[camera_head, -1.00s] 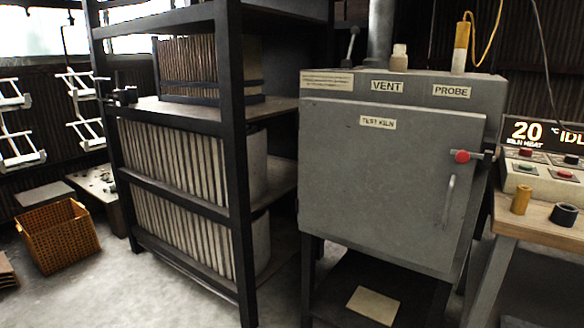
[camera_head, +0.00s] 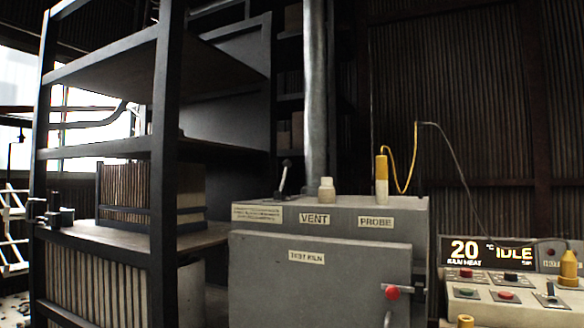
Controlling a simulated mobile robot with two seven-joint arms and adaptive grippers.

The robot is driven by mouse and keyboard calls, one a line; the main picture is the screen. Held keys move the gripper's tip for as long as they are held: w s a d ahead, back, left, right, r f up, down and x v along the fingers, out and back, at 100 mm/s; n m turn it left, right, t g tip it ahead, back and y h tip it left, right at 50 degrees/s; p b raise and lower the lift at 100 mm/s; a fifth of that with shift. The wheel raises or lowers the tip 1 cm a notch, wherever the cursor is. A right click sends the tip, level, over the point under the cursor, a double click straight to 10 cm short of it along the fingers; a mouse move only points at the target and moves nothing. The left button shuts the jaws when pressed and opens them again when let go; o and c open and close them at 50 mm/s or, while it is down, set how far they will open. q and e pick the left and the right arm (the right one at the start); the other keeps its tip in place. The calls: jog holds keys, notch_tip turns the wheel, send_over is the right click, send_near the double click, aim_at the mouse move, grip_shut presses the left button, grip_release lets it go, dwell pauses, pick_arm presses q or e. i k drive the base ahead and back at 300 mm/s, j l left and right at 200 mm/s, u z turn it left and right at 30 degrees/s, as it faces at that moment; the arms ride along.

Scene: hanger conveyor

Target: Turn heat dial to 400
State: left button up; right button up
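The control panel (camera_head: 517,305) stands at the lower right on a bench. Its display (camera_head: 487,252) reads 20 °C, KILN HEAT and IDLE. Neither of my grippers is in view.
A dark shelf rack (camera_head: 165,130) with upright slabs fills the left. On the kiln top are a vent lever (camera_head: 284,175), a small pale jar (camera_head: 326,190) and a yellow probe (camera_head: 381,180) with a wire. A metal flue pipe (camera_head: 315,90) rises behind.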

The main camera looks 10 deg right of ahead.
aim_at(465, 273)
jog(key=i+l+u, duration=0.15)
jog(key=l, duration=0.65)
jog(key=l+u, duration=0.15)
jog(key=l, duration=0.65)
jog(key=i, duration=0.05)
